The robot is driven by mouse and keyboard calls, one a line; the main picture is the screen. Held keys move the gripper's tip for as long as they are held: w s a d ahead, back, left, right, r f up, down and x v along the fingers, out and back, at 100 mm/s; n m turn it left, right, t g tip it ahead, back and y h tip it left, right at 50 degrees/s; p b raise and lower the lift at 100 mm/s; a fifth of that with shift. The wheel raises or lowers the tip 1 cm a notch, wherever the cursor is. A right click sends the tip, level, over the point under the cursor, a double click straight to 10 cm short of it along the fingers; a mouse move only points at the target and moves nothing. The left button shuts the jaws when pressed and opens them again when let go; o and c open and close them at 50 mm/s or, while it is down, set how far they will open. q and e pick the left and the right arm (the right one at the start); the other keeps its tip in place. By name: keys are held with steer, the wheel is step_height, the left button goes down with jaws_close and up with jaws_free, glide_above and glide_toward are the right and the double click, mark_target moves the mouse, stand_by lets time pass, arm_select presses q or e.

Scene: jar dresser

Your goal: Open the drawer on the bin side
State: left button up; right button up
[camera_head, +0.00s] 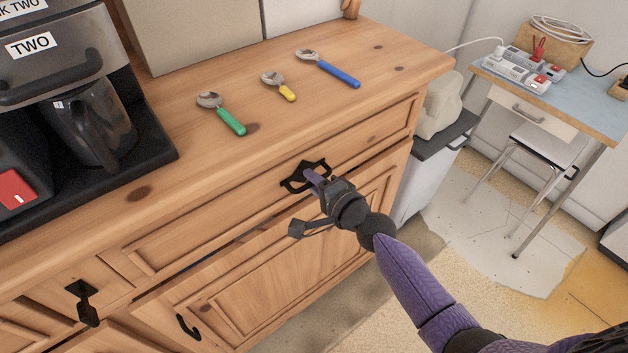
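The wooden dresser has a wide upper drawer (225,222) on the side towards the grey bin (425,172). The drawer front looks about flush with the dresser. Its black handle (291,184) is near the middle of the front. My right gripper (314,180) reaches in from the lower right, with its tip at the handle and partly covering it. Whether its fingers are closed around the handle is hidden by the gripper's own body. My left gripper is not in view.
A cupboard door (265,305) below the drawer stands slightly ajar. Green (233,122), yellow (287,93) and blue (342,75) handled spoons lie on the dresser top. A coffee machine (60,75) stands at left. A table (590,100) and stool (548,142) are at right.

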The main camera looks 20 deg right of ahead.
jaws_close()
stand_by(1.1)
